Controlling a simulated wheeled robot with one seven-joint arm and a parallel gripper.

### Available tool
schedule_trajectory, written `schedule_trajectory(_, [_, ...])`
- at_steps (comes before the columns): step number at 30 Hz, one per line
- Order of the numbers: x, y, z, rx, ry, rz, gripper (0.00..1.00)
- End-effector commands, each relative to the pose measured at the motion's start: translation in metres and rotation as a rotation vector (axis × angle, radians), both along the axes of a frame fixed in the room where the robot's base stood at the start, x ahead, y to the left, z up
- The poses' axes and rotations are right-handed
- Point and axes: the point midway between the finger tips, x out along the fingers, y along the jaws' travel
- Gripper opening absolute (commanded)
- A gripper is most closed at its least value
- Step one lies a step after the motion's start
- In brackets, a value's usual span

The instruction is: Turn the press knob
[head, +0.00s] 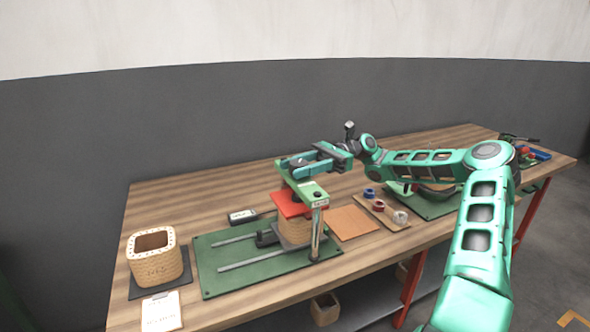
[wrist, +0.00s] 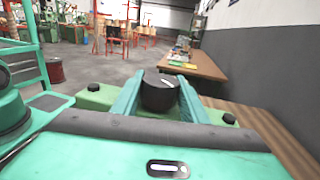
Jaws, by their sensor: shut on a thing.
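The press knob (wrist: 160,92) is a black round knob with a white mark on top, on the green crossbar of the press. My gripper (wrist: 160,95) has its two teal fingers on either side of the knob and is shut on it. In the head view my gripper (head: 303,164) reaches in from the right over the top of the press (head: 318,205). The knob is mostly hidden there. Below the crossbar a red plate (head: 290,203) sits above a tan coil block (head: 294,233). The press stands on a green base plate (head: 222,248) with two rails.
A brown board (head: 352,222) and a tray of tape rolls (head: 400,216) are to the right. The wooden table's (head: 150,205) back left is clear.

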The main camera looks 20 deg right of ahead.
Motion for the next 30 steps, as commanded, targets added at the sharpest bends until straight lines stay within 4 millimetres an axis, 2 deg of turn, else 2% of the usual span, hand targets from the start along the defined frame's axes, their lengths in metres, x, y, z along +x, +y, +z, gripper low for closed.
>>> schedule_trajectory(1, [0.0041,-0.0016,0.0020,0.010,-0.001,0.011,0.17])
schedule_trajectory(30, [0.0018,-0.0002,0.0006,0.006,0.004,0.386,0.18])
